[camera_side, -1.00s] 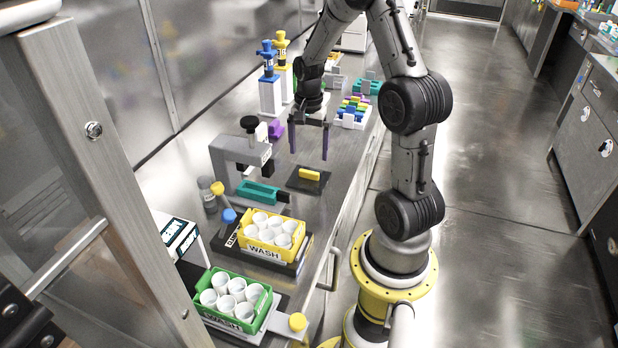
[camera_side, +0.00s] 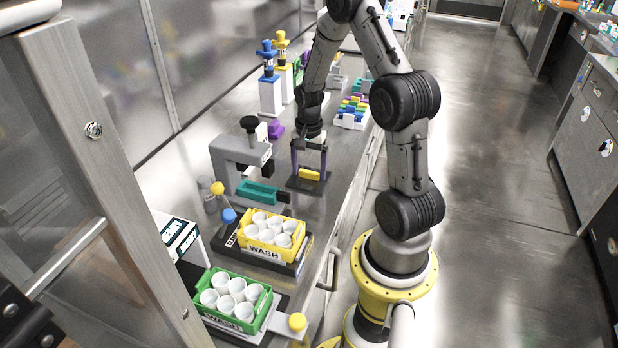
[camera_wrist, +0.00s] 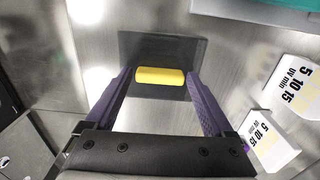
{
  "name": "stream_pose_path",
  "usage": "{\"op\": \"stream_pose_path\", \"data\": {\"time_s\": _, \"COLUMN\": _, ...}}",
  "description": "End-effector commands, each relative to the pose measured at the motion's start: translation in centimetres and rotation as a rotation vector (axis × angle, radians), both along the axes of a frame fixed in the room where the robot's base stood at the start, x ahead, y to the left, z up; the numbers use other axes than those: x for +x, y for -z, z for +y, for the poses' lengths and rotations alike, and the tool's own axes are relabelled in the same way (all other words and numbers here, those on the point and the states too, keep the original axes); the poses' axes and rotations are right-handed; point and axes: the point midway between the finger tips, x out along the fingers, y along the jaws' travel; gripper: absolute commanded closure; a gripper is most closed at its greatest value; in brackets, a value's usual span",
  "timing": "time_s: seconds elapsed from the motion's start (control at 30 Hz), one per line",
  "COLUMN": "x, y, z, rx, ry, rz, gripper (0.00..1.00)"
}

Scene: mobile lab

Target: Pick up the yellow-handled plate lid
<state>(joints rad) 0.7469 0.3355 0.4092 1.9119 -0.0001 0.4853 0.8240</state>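The plate lid (camera_side: 292,183) is a dark flat square with a yellow bar handle (camera_side: 310,174) on top, lying on the metal bench. In the wrist view the yellow handle (camera_wrist: 160,76) lies crosswise on the dark lid (camera_wrist: 131,48). My gripper (camera_side: 309,174) is lowered over the lid, with one purple finger on each side of the handle. In the wrist view my gripper (camera_wrist: 160,82) is open, and small gaps show between the fingertips and the handle's ends. Contact with the lid cannot be told.
A grey press-like device with a teal tray (camera_side: 257,192) stands left of the lid. A yellow WASH rack (camera_side: 264,252) and a green WASH rack (camera_side: 230,322) are nearer. Purple, yellow and blue items stand behind. Two white "5 10 15" blocks (camera_wrist: 293,85) lie right in the wrist view.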

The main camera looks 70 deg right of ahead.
Motion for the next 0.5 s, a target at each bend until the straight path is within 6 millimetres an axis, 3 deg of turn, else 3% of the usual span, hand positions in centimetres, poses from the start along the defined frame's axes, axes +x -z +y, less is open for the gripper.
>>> {"op": "stream_pose_path", "data": {"time_s": 0.03, "x": 0.01, "y": -0.02, "z": -0.01, "rx": 0.0, "ry": 0.0, "rz": 0.0, "gripper": 0.23}}
{"op": "stream_pose_path", "data": {"time_s": 0.33, "x": 0.01, "y": -0.04, "z": -0.01, "rx": 0.0, "ry": 0.0, "rz": 0.0, "gripper": 0.77}}
{"op": "stream_pose_path", "data": {"time_s": 0.5, "x": 0.01, "y": -0.05, "z": -0.02, "rx": 0.0, "ry": 0.0, "rz": 0.0, "gripper": 0.79}}
